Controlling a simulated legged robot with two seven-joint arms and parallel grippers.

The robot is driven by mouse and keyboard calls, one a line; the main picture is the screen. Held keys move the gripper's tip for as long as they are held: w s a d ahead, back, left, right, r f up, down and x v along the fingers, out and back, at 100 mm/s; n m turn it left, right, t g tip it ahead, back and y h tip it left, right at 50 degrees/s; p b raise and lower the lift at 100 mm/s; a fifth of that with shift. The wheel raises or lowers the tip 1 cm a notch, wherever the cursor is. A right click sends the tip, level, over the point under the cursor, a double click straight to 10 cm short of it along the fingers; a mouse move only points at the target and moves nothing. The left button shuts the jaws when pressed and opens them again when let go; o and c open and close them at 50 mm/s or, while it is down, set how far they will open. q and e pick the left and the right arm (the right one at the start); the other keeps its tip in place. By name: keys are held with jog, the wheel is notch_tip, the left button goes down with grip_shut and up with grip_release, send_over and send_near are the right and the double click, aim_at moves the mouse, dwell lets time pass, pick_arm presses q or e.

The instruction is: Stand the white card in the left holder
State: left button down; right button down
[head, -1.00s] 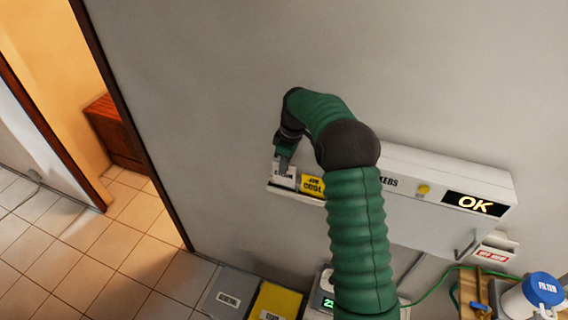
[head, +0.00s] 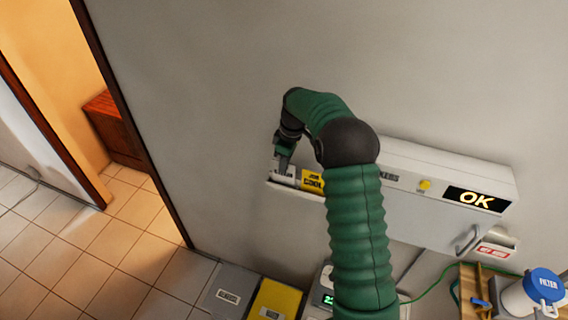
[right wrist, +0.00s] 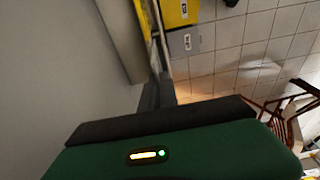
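The white card (head: 291,175) shows at the left end of the narrow ledge on the front of the white wall cabinet (head: 440,165). It looks roughly upright, beside a yellow card (head: 312,181). The left holder's slot is too small to make out. My right gripper (head: 283,172) is at the white card and covers part of it. I cannot tell whether its fingers grip the card. In the right wrist view the dark fingers (right wrist: 158,94) show past the green wrist, but the card is not distinguishable. My left gripper is not in view.
The cabinet has an OK display (head: 475,199) and a yellow knob (head: 424,185). Below are a grey bin (head: 230,285), a yellow bin (head: 277,299) and a blue-capped filter (head: 544,286). A doorway opens at left. The wall above the cabinet is bare.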

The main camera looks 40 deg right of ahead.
jog(key=shift+f, duration=0.3)
jog(key=c, duration=1.6)
grip_release()
jog(key=shift+o, duration=0.2)
